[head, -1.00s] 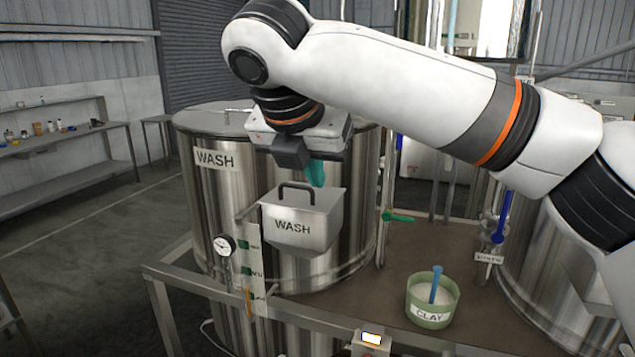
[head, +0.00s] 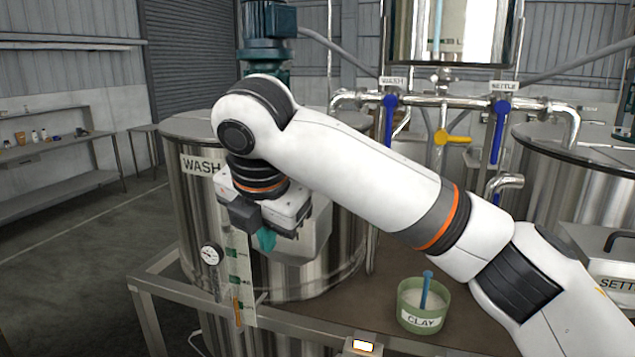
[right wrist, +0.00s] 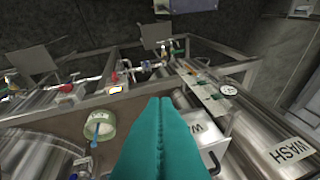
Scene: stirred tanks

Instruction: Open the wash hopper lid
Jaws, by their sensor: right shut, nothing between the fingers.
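The wash hopper (head: 314,238) is a steel box on the front of the tall WASH tank (head: 350,225). In the head view my right gripper (head: 266,239) covers most of it, including its lid and handle. In the right wrist view the hopper (right wrist: 198,128) shows right of the fingers, with part of its label and its handle (right wrist: 213,160). The lid looks down, though its edge is hard to make out. My right gripper's teal fingers (right wrist: 160,101) are shut and empty, beside the hopper and pointing down in the head view. My left gripper is out of view.
A gauge (head: 211,255) and a sight-level strip (head: 240,280) stand left of the hopper. A green CLAY tub (head: 424,306) with a blue scoop sits on the brown deck. A steel rail (head: 290,325) runs along the front. Pipes with blue and yellow valve handles stand behind.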

